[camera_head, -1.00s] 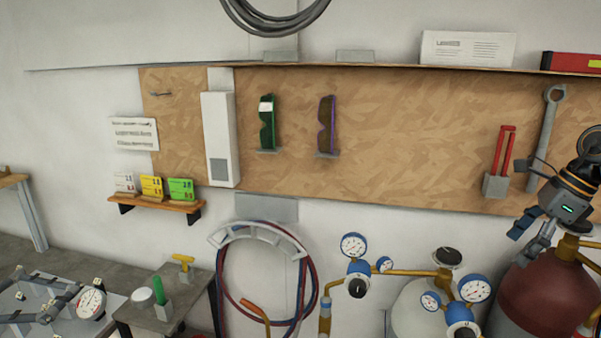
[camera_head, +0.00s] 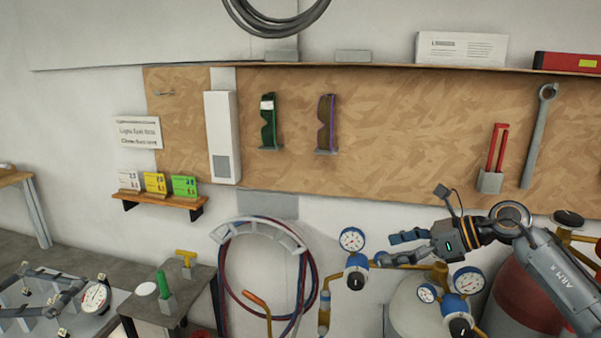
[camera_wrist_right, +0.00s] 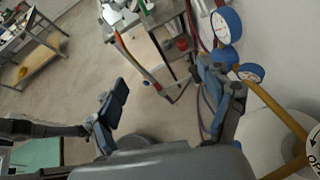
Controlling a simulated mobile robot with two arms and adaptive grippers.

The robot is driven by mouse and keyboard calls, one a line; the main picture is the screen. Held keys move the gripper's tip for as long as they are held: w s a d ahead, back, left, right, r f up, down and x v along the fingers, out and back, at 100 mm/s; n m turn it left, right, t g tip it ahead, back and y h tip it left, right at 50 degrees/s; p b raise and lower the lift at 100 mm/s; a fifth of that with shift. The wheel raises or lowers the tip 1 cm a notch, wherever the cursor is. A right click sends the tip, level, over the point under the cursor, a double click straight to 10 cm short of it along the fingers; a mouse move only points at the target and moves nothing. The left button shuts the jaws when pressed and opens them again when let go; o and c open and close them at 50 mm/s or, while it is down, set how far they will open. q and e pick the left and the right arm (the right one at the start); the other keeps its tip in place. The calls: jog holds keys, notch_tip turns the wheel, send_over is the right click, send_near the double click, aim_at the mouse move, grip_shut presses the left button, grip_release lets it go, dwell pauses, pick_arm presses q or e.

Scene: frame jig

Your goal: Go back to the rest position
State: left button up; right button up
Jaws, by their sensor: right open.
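My right gripper (camera_head: 396,248) is open and empty in the head view, in front of the gas gauges at the lower right. Its fingers point left. In the right wrist view the two fingers (camera_wrist_right: 165,105) are spread apart with nothing between them, and the floor shows beyond. My left gripper is not in the head view.
Gauges (camera_head: 352,240) and brass pipes stand close to my right gripper, with a dark red cylinder (camera_head: 520,300) behind my arm. A hose coil (camera_head: 262,235) hangs on the wall. A small table (camera_head: 140,312) and a frame jig (camera_head: 40,295) stand lower left.

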jog(key=s+a+r+m+t+y, duration=0.1)
jog(key=a+r+m+t+y, duration=0.1)
jog(key=a+m+t+y, duration=0.6)
jog(key=s+d+f+m+t+h, duration=0.1)
jog(key=s+d+f+m+h, duration=0.4)
jog(key=f+m+h, duration=0.75)
jog(key=s+d+f+m+t+h, duration=0.2)
jog(key=s+d+f+m+h, duration=0.35)
jog(key=m, duration=1.25)
jog(key=s+a+f+m+g+h, duration=0.1)
jog(key=s+f+m+g, duration=0.45)
jog(key=s, duration=0.75)
jog(key=s+f+m+g, duration=0.2)
jog(key=s+f+g, duration=0.6)
jog(key=s, duration=0.5)
notch_tip(320, 180, down, 29)
jog(key=s+b, duration=0.1)
jog(key=b, duration=0.2)
jog(key=s+d+f+g+b, duration=0.1)
jog(key=s+d+f, duration=0.1)
jog(key=s+f, duration=1.5)
notch_tip(320, 180, down, 2)
jog(key=shift+s+d+f+b, duration=0.15)
jog(key=shift+d+f+b, duration=0.05)
jog(key=shift+d+b, duration=0.15)
